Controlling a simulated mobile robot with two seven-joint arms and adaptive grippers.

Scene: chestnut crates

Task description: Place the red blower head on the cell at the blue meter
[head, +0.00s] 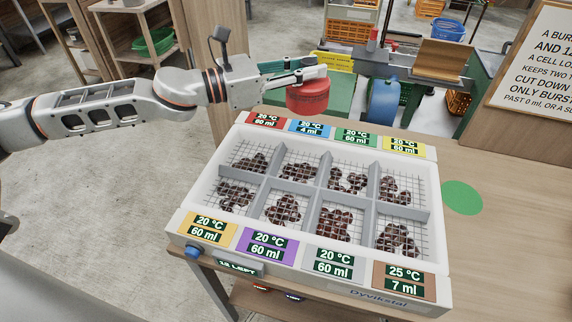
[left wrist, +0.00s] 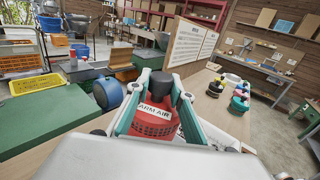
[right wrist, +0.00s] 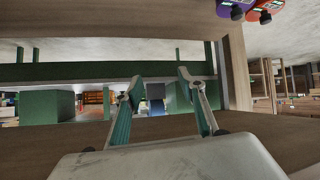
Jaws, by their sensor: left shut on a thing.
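My left gripper (head: 297,76) is shut on the red blower head (head: 308,97), which has a dark top and a pale label reading "ARM AIR" in the left wrist view (left wrist: 155,122). It is held in the air behind the back edge of the white crate (head: 178,215). The blue meter (head: 310,129) reads 20 °C, 4 ml, in the back row, second from left. The cell in front of it holds chestnuts (head: 298,171) under wire mesh. My right gripper (right wrist: 162,85) is open and empty in the right wrist view, with dark beams and a wooden edge around it.
Other meters line the crate, including a brown one (head: 405,281) reading 25 °C, 7 ml. A blue button (head: 193,251) and an "18 LEFT" display (head: 237,266) are at the front. A green disc (head: 462,197) lies on clear table at right. A sign (head: 535,65) stands behind.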

